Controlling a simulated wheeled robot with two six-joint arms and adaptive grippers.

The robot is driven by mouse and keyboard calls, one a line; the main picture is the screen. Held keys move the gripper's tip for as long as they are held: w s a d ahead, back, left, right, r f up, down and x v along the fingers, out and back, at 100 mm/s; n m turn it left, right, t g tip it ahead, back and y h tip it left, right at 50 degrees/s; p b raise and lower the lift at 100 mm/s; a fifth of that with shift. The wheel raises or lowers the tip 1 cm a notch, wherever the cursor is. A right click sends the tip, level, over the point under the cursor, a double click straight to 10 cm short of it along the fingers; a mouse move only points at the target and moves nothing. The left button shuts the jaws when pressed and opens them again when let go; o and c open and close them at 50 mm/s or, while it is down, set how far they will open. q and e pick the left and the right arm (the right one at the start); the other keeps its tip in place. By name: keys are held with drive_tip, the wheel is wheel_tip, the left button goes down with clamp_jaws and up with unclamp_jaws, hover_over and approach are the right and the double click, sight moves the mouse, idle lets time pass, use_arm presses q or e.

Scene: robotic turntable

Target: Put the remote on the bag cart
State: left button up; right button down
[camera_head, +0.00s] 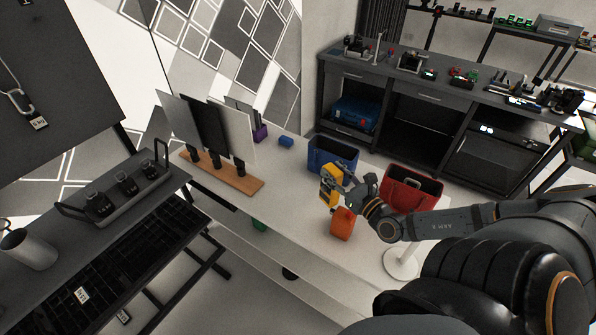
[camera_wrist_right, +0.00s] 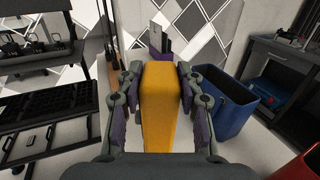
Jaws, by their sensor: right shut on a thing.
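My right gripper (camera_head: 341,189) is shut on a yellow block-like thing (camera_head: 327,192), which I take to be the remote. It is held above the white table, in front of the blue bag. In the right wrist view the remote (camera_wrist_right: 160,105) stands between both fingers of the gripper (camera_wrist_right: 160,88), pressed by their purple pads. A blue open-topped bag (camera_head: 333,155) and a red open-topped bag (camera_head: 411,188) stand behind and right of the gripper. I cannot tell which surface is the bag cart. My left gripper is not in view.
An orange canister (camera_head: 342,224) stands on the long white table (camera_head: 290,215), just below the remote. A wooden rack with upright panels (camera_head: 222,172) and a small blue block (camera_head: 286,141) are farther left. A dark workbench (camera_head: 440,90) stands behind.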

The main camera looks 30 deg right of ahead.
sight(322, 179)
drive_tip(key=w+a+f+b, duration=0.1)
drive_tip(key=b, duration=0.2)
drive_tip(key=w+a+f+b, duration=0.1)
drive_tip(key=w+a+b, duration=0.1)
drive_tip(key=b, duration=0.1)
drive_tip(key=shift+w+f+b, duration=0.15)
drive_tip(key=shift+f+b, duration=0.05)
drive_tip(key=shift+b, duration=0.15)
use_arm(q)
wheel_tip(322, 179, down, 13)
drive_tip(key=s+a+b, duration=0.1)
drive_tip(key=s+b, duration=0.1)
drive_tip(key=b, duration=0.4)
use_arm(e)
drive_tip(key=w+a+f, duration=0.4)
drive_tip(key=w+f, duration=0.4)
drive_tip(key=f, duration=0.2)
drive_tip(key=shift+w, duration=0.35)
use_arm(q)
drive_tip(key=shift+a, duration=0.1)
use_arm(e)
drive_tip(key=shift+f, duration=0.1)
drive_tip(key=c, duration=0.9)
unclamp_jaws()
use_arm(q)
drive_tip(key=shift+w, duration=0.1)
use_arm(e)
drive_tip(key=shift+o, duration=0.2)
